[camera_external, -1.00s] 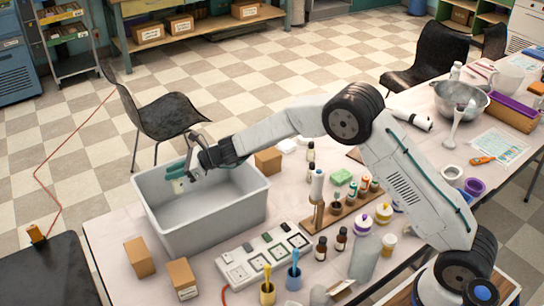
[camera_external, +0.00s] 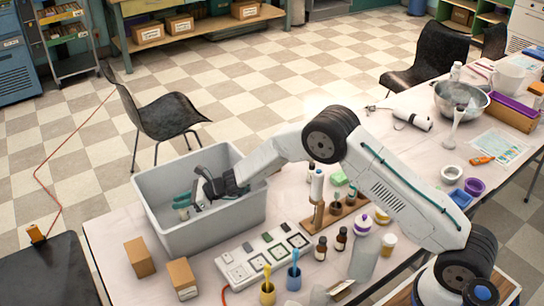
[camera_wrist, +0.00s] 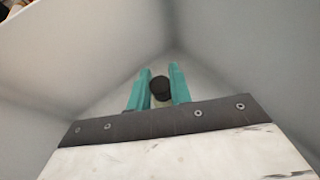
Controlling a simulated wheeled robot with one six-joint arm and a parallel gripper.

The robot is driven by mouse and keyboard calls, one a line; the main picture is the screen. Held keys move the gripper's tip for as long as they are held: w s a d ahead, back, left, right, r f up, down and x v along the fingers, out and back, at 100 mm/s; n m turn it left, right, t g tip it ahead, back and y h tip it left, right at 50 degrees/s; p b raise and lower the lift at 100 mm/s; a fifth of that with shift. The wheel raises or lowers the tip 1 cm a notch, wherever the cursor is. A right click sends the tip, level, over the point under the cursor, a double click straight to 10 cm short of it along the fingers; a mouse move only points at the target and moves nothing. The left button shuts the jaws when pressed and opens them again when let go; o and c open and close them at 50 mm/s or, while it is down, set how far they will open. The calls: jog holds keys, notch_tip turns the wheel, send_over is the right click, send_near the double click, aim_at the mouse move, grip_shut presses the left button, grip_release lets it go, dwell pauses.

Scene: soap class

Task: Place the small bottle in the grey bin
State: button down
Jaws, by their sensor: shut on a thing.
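The grey bin (camera_external: 222,228) stands on the near left part of the table. My gripper (camera_external: 182,204) is inside it, below the rim and towards the left corner. In the wrist view, my gripper's teal fingers (camera_wrist: 157,88) are shut on the small bottle (camera_wrist: 159,90), whose black cap faces the camera. The bottle also shows in the external view as a small pale shape (camera_external: 184,214) under the fingers. The grey walls of the bin surround the gripper in the wrist view. I cannot tell whether the bottle touches the bin floor.
Two cardboard boxes (camera_external: 140,257) (camera_external: 182,278) stand in front of the bin. A white tray with dark squares (camera_external: 262,256), two cups with brushes and several small bottles stand to its right. A black chair (camera_external: 163,115) is behind the bin.

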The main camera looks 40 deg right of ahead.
jog(key=shift+f, duration=0.1)
jog(key=c, duration=1.3)
grip_release()
